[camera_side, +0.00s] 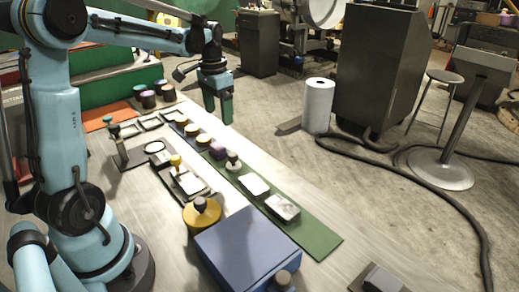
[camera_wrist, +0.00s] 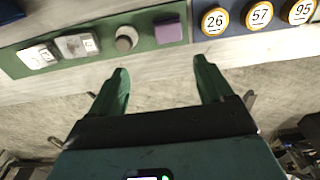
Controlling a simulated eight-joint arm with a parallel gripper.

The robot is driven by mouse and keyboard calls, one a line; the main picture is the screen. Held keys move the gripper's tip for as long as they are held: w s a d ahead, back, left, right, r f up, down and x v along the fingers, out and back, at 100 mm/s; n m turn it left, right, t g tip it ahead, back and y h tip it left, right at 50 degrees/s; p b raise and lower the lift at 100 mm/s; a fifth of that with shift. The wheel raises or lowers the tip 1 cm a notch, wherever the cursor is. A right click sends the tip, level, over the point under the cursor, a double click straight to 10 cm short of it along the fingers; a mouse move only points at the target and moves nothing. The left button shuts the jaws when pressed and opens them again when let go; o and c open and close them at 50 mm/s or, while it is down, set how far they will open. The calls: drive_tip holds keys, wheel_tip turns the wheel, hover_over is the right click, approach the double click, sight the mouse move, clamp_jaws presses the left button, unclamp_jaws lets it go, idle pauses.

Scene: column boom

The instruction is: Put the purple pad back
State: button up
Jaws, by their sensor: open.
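The purple pad (camera_wrist: 168,31) is a small square block on the green strip (camera_wrist: 88,62) in the wrist view, between a grey round knob (camera_wrist: 126,39) and the blue strip (camera_wrist: 204,42) with yellow-rimmed numbered discs. In the side view the pad (camera_side: 217,149) sits at the far end of the green strip (camera_side: 318,238). My gripper (camera_side: 218,119) hangs above the table near the pad, apart from it, fingers pointing down. In the wrist view my gripper (camera_wrist: 161,68) has its green fingers spread with nothing between them.
White-topped tiles (camera_side: 254,185) lie nearer on the green strip. A blue box (camera_side: 248,248) and a yellow knobbed disc (camera_side: 201,214) stand in front. Dark pots with coloured lids (camera_side: 148,99) stand at the far left. A white roll (camera_side: 318,106) stands on the floor to the right.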

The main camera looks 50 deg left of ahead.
drive_tip(key=s+d+t, duration=0.3)
drive_tip(key=s+d, duration=0.1)
drive_tip(key=d, duration=0.5)
drive_tip(key=s+d+t, duration=0.3)
drive_tip(key=s+d, duration=0.1)
drive_tip(key=d, duration=0.5)
drive_tip(key=shift+s+d+r+t, duration=0.15)
drive_tip(key=shift+s+d+t, duration=0.15)
drive_tip(key=shift+s, duration=0.1)
